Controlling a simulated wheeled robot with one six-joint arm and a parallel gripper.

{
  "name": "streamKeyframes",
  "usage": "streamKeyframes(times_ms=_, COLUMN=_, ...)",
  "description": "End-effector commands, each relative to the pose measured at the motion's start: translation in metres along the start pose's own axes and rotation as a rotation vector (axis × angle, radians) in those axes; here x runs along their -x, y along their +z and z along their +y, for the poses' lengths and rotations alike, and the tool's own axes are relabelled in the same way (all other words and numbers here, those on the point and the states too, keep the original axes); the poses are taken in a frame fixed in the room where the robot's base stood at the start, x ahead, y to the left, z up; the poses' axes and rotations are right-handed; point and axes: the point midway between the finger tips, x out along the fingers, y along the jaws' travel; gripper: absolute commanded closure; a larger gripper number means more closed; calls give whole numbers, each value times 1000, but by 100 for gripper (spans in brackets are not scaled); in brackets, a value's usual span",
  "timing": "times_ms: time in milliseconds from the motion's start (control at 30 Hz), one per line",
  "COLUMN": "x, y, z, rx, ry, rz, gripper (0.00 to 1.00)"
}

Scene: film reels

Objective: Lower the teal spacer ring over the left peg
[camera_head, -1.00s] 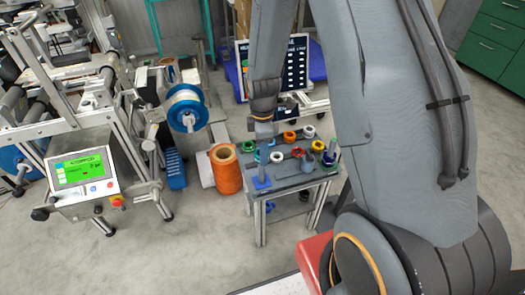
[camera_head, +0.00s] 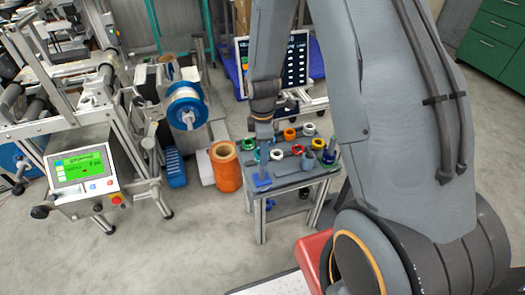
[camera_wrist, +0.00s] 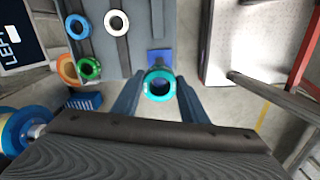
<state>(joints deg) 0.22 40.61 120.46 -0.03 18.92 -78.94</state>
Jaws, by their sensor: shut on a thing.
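The teal spacer ring (camera_wrist: 158,84) sits between the fingers of my gripper (camera_wrist: 159,98) in the wrist view, and the gripper is shut on it. The ring's opening looks dark grey. A blue square base (camera_wrist: 160,57) shows just beyond the ring. In the head view my gripper (camera_head: 264,136) is over the near left part of the small table, above the left peg (camera_head: 262,164), a grey post on a blue base (camera_head: 261,181). The ring is too small to make out there. I cannot tell whether the peg's tip is inside the ring.
The grey table (camera_head: 295,178) carries several coloured rings, with a white ring (camera_wrist: 116,22) and a green ring (camera_wrist: 88,69) in the wrist view. An orange spool (camera_head: 225,167) stands left of the table. A machine with a green screen (camera_head: 82,165) is farther left.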

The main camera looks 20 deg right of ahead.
Motion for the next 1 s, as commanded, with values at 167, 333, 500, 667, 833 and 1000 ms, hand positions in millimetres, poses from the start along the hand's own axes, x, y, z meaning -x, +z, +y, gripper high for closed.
streamKeyframes(times_ms=167, x=-3, y=0, z=0, rx=0, ry=0, rz=0, gripper=85)
streamKeyframes(times_ms=333, x=-8, y=0, z=0, rx=0, ry=-1, rz=0, gripper=85)
streamKeyframes(times_ms=500, x=-12, y=0, z=0, rx=0, ry=0, rz=0, gripper=85)
streamKeyframes(times_ms=667, x=-17, y=0, z=0, rx=0, ry=0, rz=0, gripper=85)
streamKeyframes(times_ms=833, x=-20, y=0, z=0, rx=0, ry=0, rz=0, gripper=85)
streamKeyframes(times_ms=1000, x=-20, y=0, z=0, rx=0, ry=1, rz=0, gripper=85)
